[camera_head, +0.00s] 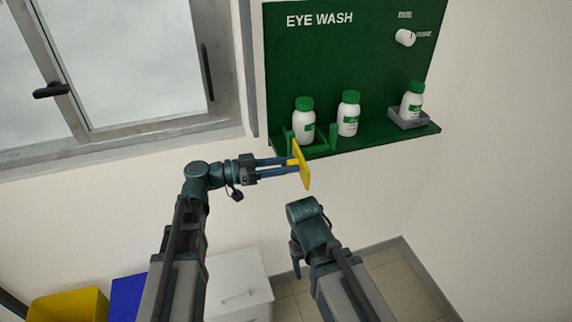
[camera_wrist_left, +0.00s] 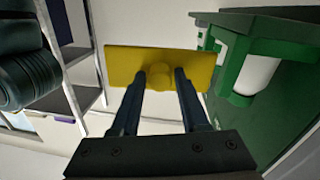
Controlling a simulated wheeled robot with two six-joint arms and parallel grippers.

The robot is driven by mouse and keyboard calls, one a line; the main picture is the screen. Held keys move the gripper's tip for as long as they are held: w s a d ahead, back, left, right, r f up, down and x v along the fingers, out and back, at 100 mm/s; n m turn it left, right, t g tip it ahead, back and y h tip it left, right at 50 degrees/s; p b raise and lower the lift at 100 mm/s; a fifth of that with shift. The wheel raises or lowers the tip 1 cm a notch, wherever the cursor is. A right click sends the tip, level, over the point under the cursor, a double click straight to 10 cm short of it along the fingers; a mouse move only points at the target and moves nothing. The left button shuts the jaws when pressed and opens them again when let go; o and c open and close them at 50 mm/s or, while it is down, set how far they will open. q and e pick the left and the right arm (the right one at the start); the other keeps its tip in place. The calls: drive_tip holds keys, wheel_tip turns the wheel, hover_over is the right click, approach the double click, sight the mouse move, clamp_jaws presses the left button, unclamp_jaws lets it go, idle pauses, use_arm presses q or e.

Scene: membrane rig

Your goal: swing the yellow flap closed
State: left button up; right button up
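The yellow flap (camera_head: 301,165) is a flat plate at the front left of the green eye wash shelf. It stands swung out from the green frame around the left bottle. In the left wrist view the flap (camera_wrist_left: 122,62) spans the top middle, with a round yellow knob (camera_wrist_left: 160,74) facing me. My left gripper (camera_head: 292,164) reaches it from the left. Its two fingers (camera_wrist_left: 160,78) lie against both sides of the knob and appear shut on it. My right arm (camera_head: 308,215) is folded below the shelf; its gripper fingers are not visible.
Several things are on the green shelf (camera_head: 385,143): a left bottle (camera_head: 303,125) inside the green frame (camera_head: 328,143), a middle bottle (camera_head: 348,115), and a right bottle (camera_head: 411,101) in a grey tray (camera_head: 408,119). A window (camera_head: 120,60) is at left. Yellow (camera_head: 70,304) and blue bins stand below.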

use_arm(q)
clamp_jaws()
idle(1.1)
